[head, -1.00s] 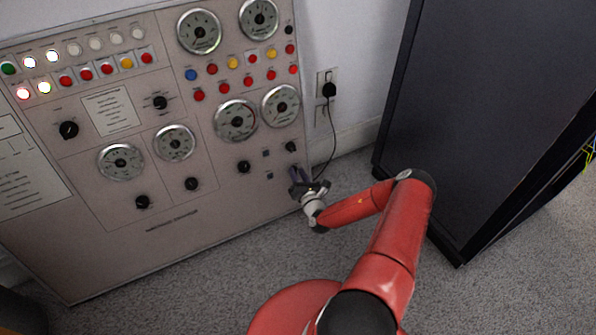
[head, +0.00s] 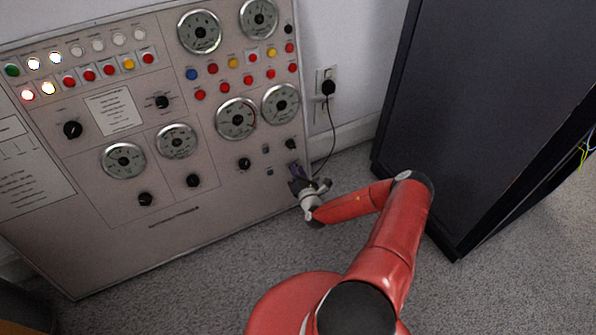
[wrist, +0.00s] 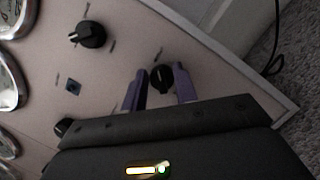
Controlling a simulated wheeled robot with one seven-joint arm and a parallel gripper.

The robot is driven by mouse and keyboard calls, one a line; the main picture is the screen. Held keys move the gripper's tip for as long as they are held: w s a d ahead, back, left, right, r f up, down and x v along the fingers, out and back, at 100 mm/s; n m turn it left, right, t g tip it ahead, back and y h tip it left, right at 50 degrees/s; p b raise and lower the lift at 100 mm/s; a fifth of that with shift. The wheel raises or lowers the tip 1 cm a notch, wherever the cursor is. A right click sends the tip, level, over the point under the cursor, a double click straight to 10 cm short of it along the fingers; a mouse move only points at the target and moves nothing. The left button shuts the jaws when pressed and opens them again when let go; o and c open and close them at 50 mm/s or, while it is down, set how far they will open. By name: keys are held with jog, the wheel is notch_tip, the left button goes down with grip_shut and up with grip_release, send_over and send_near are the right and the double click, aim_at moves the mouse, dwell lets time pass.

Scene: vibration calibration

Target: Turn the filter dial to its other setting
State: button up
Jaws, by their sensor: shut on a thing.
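A small black dial (wrist: 160,78) with a pale pointer mark sits low near the right edge of the panel (head: 180,245). In the wrist view it lies between the two purple fingers of my gripper (wrist: 160,88), which is shut on it. In the head view my gripper (head: 297,173) is at the panel's lower right and hides this dial. I cannot read the dial's label, so its name and setting are unclear.
Another black dial (wrist: 88,35) is just above the held one, and a further one (head: 245,164) is to its left. A socket with a black plug (head: 328,87) and cable is right of the panel. A dark cabinet (head: 470,110) stands at the right. Carpet is clear in front.

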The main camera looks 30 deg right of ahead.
jog(key=o, duration=1)
jog(key=shift+c, duration=0.2)
jog(key=s+a, duration=0.1)
jog(key=s, duration=0.6)
jog(key=shift+s+a+p, duration=0.15)
jog(key=shift+s+p, duration=0.15)
jog(key=shift+s, duration=0.05)
